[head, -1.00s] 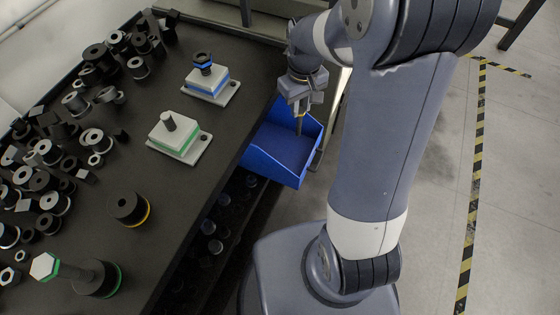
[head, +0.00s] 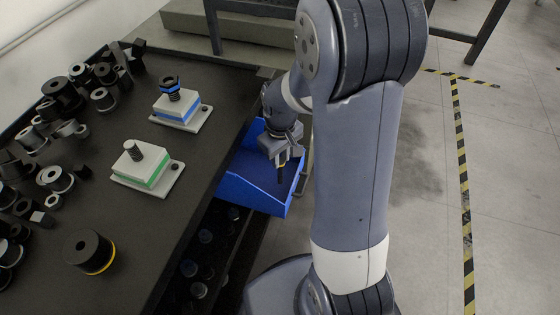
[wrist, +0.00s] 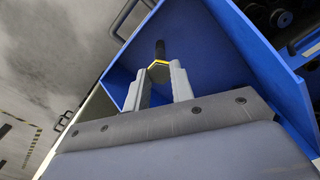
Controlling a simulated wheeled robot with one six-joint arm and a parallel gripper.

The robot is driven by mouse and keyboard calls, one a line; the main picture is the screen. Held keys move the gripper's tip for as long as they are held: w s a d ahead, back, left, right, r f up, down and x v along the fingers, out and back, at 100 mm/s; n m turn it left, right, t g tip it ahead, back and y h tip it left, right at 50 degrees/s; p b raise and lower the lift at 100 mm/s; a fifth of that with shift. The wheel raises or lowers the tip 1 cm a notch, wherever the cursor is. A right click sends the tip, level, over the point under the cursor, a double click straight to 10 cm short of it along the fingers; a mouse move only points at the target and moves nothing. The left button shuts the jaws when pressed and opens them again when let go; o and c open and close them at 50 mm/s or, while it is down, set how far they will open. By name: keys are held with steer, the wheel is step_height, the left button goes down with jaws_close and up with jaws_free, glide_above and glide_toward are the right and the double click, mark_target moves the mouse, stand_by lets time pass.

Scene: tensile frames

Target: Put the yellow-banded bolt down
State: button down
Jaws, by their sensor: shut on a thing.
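My gripper (head: 281,157) is over the blue bin (head: 246,194) at the table's side. In the wrist view my gripper (wrist: 158,88) is shut on the yellow-banded bolt (wrist: 158,66), with the yellow edge of its head between the fingers and the dark shank pointing away from them. In the head view the bolt (head: 280,174) shows as a dark shank hanging below the fingers. The blue bin (wrist: 238,50) surrounds the bolt in the wrist view. I cannot tell whether the bolt touches the bin floor.
On the black table (head: 150,215) stand a blue-banded block (head: 182,108) with a bolt, a green-banded block (head: 148,165) with a pin, and a yellow-banded cylinder (head: 90,251). Several dark rings and nuts crowd the left side. A shelf with several round parts lies below the table.

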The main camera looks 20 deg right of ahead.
mark_target(281, 161)
steer(key=shift+f, duration=0.8)
steer(key=shift+f, duration=0.15)
steer(key=shift+s+f+b, duration=0.1)
steer(key=shift+f+b, duration=0.4)
steer(key=shift+f, duration=0.05)
steer(key=c, duration=1.2)
jaws_free()
steer(key=shift+r, duration=0.1)
step_height(281, 161, up, 13)
steer(key=p, duration=0.4)
steer(key=shift+r, duration=0.1)
